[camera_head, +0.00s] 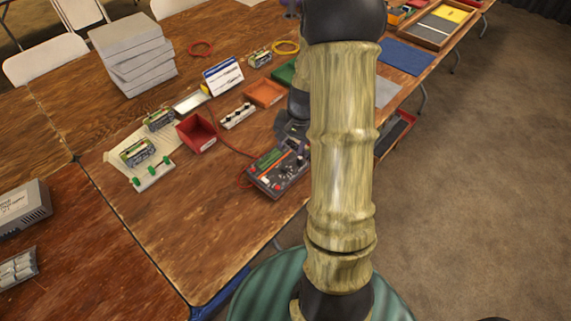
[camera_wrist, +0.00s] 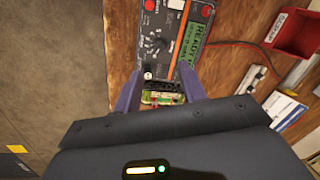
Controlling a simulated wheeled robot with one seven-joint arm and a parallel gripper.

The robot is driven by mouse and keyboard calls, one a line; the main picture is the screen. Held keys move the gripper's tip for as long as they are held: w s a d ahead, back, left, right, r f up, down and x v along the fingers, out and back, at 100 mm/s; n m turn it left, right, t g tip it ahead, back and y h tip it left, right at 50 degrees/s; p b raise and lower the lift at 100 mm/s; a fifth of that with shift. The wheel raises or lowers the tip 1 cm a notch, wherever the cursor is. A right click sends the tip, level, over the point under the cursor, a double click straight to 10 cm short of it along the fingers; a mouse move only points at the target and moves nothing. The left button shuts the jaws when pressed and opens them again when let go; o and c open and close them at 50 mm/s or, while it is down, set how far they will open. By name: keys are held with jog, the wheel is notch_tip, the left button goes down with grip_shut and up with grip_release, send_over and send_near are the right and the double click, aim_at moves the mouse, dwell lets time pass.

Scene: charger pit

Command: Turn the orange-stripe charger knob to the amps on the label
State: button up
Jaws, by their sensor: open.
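The charger (camera_head: 278,172) is a dark box near the table's right edge, with a bright stripe and several small controls. In the wrist view the charger (camera_wrist: 182,20) shows an orange stripe, a lit green READY display (camera_wrist: 190,42) and a round black knob (camera_wrist: 153,42) with marks around it. My gripper (camera_wrist: 160,88) is open, its two purple fingers pointing at the charger. The knob lies beyond the fingertips, apart from them. A small labelled pack (camera_wrist: 161,98) shows between the fingers; its print is too small to read. In the head view my arm hides part of the gripper.
A red bin (camera_head: 197,133), an orange tray (camera_head: 265,93), a white-and-blue card (camera_head: 223,75) and labelled packs (camera_head: 138,152) stand on the wooden table. A red cable (camera_wrist: 235,43) runs from the charger. Grey blocks (camera_head: 130,55) are stacked farther left. Open floor lies right.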

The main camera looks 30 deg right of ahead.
aim_at(285, 167)
jog(key=f, duration=0.6)
jog(key=w+a+f, duration=0.1)
jog(key=f, duration=0.3)
jog(key=shift+w, duration=0.1)
jog(key=shift+r, duration=0.1)
grip_shut()
